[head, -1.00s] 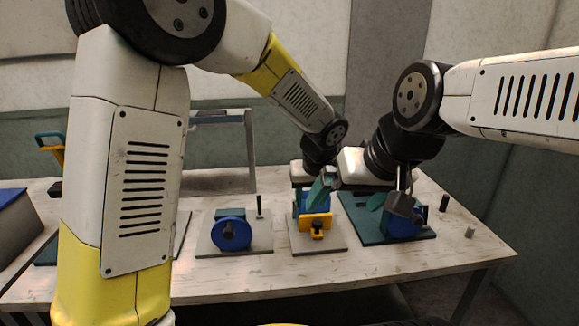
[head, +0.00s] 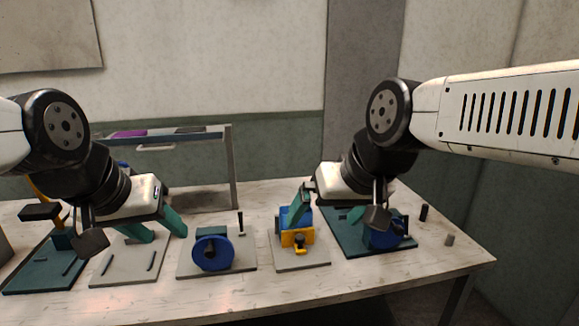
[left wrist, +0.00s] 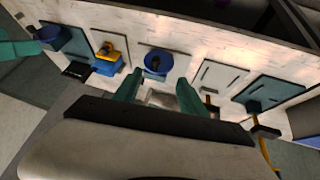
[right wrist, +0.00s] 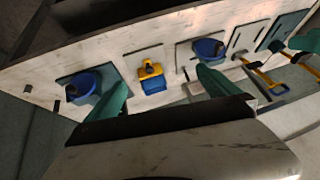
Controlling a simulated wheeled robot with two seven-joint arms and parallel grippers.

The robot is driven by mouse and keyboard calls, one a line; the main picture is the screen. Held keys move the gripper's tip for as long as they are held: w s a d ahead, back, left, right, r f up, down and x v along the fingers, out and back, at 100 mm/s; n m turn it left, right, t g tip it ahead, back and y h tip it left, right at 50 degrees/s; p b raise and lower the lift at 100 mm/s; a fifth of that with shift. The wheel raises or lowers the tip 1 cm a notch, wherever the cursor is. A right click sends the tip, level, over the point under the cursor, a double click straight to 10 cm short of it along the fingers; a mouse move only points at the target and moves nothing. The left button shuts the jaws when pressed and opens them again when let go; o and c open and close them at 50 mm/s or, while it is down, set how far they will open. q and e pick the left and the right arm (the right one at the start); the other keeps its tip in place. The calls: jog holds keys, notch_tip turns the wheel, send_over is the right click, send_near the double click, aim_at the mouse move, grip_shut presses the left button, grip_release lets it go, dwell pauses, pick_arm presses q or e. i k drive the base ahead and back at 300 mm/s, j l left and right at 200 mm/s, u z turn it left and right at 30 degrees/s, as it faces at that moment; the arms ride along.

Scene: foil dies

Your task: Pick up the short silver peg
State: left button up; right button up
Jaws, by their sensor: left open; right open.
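The short silver peg (head: 449,240) stands on the table near its right end, in front of a taller dark peg (head: 424,213). In the right wrist view the silver peg (right wrist: 28,88) is small at the far left, well outside the fingers. My right gripper (head: 328,208) is open and empty, above the yellow-and-blue fixture and the dark teal plate, left of the peg. My left gripper (head: 158,225) is open and empty over the left part of the table, far from the peg.
A teal plate with a blue round part (head: 383,238) lies just left of the pegs. A yellow-and-blue fixture (head: 298,240) and a blue disc fixture (head: 211,253) sit further left. A grey frame (head: 234,165) stands behind. The table's right edge is close to the silver peg.

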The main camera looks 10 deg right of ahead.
aim_at(451, 236)
jog(key=z, duration=1.7)
jog(key=i+l+u, duration=0.45)
jog(key=l+u, duration=0.3)
jog(key=i+l+u, duration=0.15)
jog(key=l+u, duration=0.2)
